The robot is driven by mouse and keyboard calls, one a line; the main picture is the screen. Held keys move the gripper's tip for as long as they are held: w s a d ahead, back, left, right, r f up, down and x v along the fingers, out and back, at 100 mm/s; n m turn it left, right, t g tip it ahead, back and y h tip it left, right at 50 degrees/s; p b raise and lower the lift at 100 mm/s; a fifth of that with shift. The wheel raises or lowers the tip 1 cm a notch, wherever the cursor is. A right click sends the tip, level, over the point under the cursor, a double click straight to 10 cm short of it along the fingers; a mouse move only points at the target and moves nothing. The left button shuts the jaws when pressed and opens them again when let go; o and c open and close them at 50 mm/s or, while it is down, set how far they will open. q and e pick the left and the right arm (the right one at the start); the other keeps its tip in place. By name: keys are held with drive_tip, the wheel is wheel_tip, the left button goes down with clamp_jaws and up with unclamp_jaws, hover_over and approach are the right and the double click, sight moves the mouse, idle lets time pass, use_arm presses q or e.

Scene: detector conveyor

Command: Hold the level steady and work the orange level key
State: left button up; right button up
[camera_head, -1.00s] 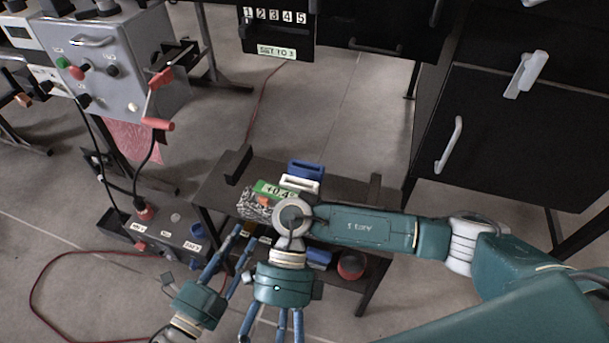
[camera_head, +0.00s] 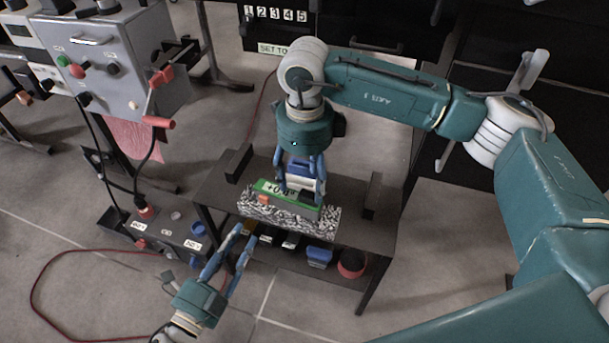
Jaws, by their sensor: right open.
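The green level (camera_head: 273,187) lies on a speckled stone block (camera_head: 290,214) on the small dark table (camera_head: 218,190). Its display reads about +0.4, partly unclear. The orange key (camera_head: 264,198) shows on the level's near side, left of its middle. My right gripper (camera_head: 302,196) points down with its fingers open at the level's right part; I cannot tell whether they touch it. Its fingers partly hide the level's right end. My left gripper (camera_head: 243,236) is open and empty, in front of the table's front-left edge, below and left of the orange key.
A lower shelf holds small items, a blue box (camera_head: 319,257) and a red-rimmed bowl (camera_head: 352,264). A grey crank box (camera_head: 120,65) stands at the upper left. A red cable (camera_head: 60,262) lies on the floor.

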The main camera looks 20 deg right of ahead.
sight(305, 204)
wheel_tip(305, 204, down, 10)
drive_tip(key=shift+r, duration=0.25)
drive_tip(key=c, duration=1.5)
drive_tip(key=shift+o, duration=0.2)
use_arm(q)
drive_tip(key=shift+c, duration=0.3)
use_arm(e)
drive_tip(key=shift+s, duration=0.1)
use_arm(q)
clamp_jaws()
use_arm(e)
drive_tip(key=shift+f, duration=0.1)
idle(0.6)
